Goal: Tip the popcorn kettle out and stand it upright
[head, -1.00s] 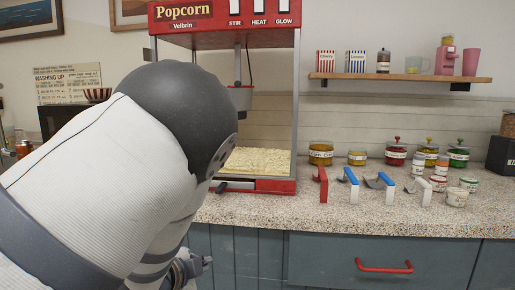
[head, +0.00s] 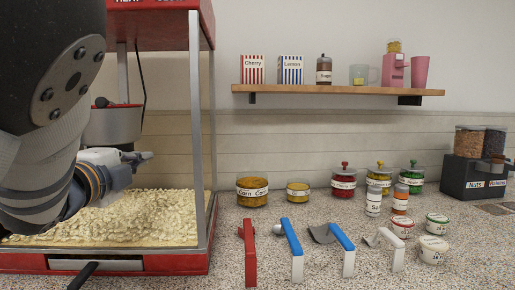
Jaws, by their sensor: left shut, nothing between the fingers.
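The popcorn kettle (head: 112,126) hangs inside the red popcorn machine (head: 205,28), a grey pot with a reddish top edge and a dark knob-like part above it. It looks about upright, though my arm hides its left side. Popcorn (head: 140,220) lies heaped on the machine's floor below it. My left gripper (head: 148,156) is inside the machine, just below the kettle and above the popcorn. It is shut and empty, its fingertips pointing right. I cannot tell whether it touches the kettle. My right gripper is not in view.
The machine's metal corner post (head: 197,130) stands right of my gripper. A black handle (head: 82,275) sticks out at its front. Scoops with red, blue and white handles (head: 298,265) and several jars (head: 252,191) stand on the counter. A wooden shelf (head: 340,90) hangs above.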

